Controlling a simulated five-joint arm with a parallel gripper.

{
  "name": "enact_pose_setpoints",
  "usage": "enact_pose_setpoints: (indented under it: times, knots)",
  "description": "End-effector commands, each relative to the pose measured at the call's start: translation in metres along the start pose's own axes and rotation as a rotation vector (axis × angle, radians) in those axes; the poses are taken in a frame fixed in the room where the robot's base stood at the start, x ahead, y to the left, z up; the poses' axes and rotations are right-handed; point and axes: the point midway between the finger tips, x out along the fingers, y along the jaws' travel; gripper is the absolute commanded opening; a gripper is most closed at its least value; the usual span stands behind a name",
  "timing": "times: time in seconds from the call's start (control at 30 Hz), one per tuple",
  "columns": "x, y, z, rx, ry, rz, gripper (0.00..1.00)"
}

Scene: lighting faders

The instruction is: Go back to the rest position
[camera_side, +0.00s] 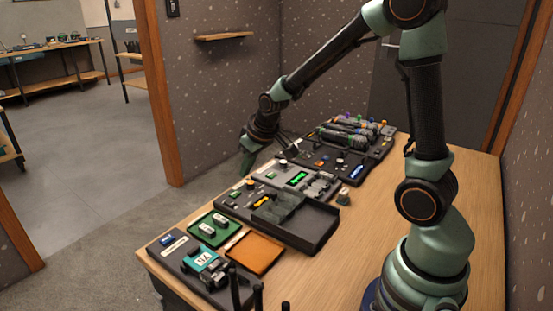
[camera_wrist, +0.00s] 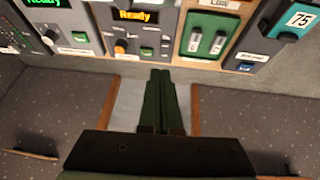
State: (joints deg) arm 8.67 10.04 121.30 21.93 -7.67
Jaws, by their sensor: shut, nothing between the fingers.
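My gripper (camera_wrist: 160,72) is shut and empty in the wrist view, its two green fingers together and pointing up toward the panels. In the side view my gripper (camera_side: 247,160) hangs at the left of the row of panels, near its far-left edge and apart from any held thing. The fader panel (camera_side: 213,230) is green with two pale sliders, at the near left of the table in the side view. The same green fader panel (camera_wrist: 210,36) shows at the upper right of the wrist view.
A wooden table (camera_side: 365,220) carries the panels. A dark open tray (camera_side: 310,232), an orange pad (camera_side: 256,253) and a unit marked 75 (camera_side: 204,259) stand at the near side. The Ready display (camera_wrist: 135,16) is lit yellow. Free tabletop lies right of the panels.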

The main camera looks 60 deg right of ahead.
Motion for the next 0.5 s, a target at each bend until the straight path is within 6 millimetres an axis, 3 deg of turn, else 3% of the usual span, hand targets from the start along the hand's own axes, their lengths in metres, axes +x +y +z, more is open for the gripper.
enact_pose_setpoints:
  times: [0.27, 0.37, 0.5]
  knots:
    - [-0.02, -0.001, 0.001, 0.0, 0.002, 0.0, 0.0]
    - [-0.036, -0.006, 0.004, -0.001, 0.008, -0.005, 0.0]
    - [-0.073, -0.019, 0.013, -0.003, 0.018, -0.017, 0.0]
